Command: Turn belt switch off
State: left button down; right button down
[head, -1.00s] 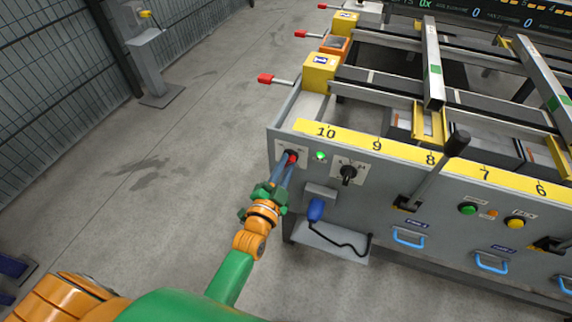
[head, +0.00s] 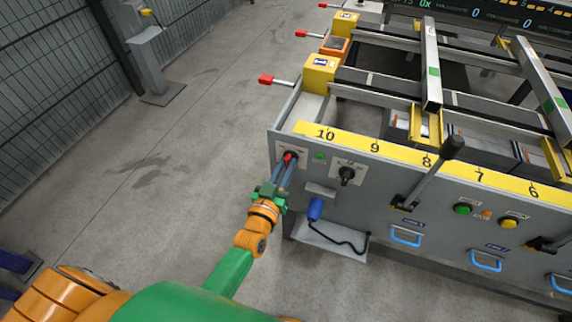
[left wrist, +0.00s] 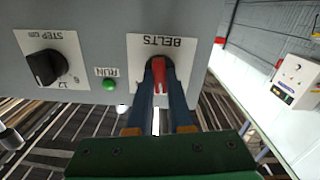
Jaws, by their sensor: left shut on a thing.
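The belt switch is a red knob (head: 288,157) on a pale plate at the left end of the grey panel. In the left wrist view the knob (left wrist: 160,76) sits on a plate lettered BELTS (left wrist: 164,43), upside down in the picture. My left gripper (head: 285,163) is shut on the knob, with one blue finger on each side of it. The fingers hide part of the knob and plate. The RUN lamp (left wrist: 109,84) beside the plate is green; it looks dim in the head view (head: 319,158). My right gripper is in neither view.
A black rotary knob (head: 347,174) is right of the lamp. A long black-handled lever (head: 435,165) sticks out farther right. A blue handheld device (head: 315,208) with a black cord hangs below.

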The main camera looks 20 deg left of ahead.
pick_arm(q)
jog(key=n, duration=0.3)
jog(key=shift+n, duration=2)
jog(key=c, duration=0.8)
grip_release()
jog(key=shift+a, duration=0.1)
jog(key=s, duration=0.7)
jog(key=shift+a+p, duration=0.1)
jog(key=shift+p, duration=0.25)
